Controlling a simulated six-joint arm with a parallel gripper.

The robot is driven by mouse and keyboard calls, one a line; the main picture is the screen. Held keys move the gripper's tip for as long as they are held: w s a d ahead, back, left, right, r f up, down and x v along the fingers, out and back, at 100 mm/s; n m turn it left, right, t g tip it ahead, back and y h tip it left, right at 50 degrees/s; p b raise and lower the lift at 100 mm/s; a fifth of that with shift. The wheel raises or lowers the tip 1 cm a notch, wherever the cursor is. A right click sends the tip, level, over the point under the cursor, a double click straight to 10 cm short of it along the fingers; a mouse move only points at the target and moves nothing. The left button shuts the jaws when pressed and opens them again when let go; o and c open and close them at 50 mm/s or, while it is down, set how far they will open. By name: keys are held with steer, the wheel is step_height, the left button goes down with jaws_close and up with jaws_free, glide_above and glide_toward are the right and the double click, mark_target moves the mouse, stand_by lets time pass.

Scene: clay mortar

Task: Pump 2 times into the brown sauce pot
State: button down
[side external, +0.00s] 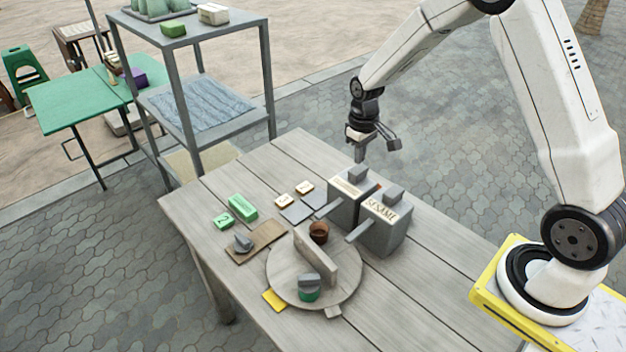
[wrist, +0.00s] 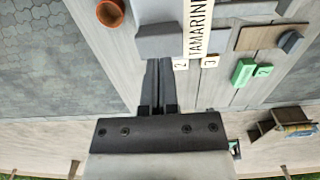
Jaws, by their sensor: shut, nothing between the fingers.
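The brown sauce pot (side external: 319,232) stands on the round grey turntable (side external: 285,268), beside its upright divider. A TAMARIND label (wrist: 198,28) shows in the wrist view. My gripper (side external: 362,157) is shut and empty, raised above and behind the rear dispenser; its fingers also show in the wrist view (wrist: 158,75).
Green blocks (side external: 242,207), small numbered tiles (side external: 304,188) and a brown board (side external: 256,242) bearing a grey piece lie left of the dispensers. A metal shelf (side external: 190,30) stands behind the table. The table's front right is clear.

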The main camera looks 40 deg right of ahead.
mark_target(358, 169)
steer(key=shift+f, duration=1.8)
stand_by(0.8)
steer(key=shift+r, duration=1.85)
steer(key=shift+r, duration=0.1)
steer(key=shift+r, duration=2.4)
steer(key=shift+s+a+r, duration=0.15)
steer(key=shift+s+a, duration=0.2)
steer(key=shift+a, duration=0.05)
steer(key=s+a+t, duration=0.1)
steer(key=s+a, duration=0.3)
steer(key=s, duration=0.4)
steer(key=s+a+t, duration=0.1)
steer(key=s+a, duration=0.4)
steer(key=s, duration=0.2)
steer(key=shift+s+r+t, duration=0.3)
steer(key=shift+s+r, duration=0.05)
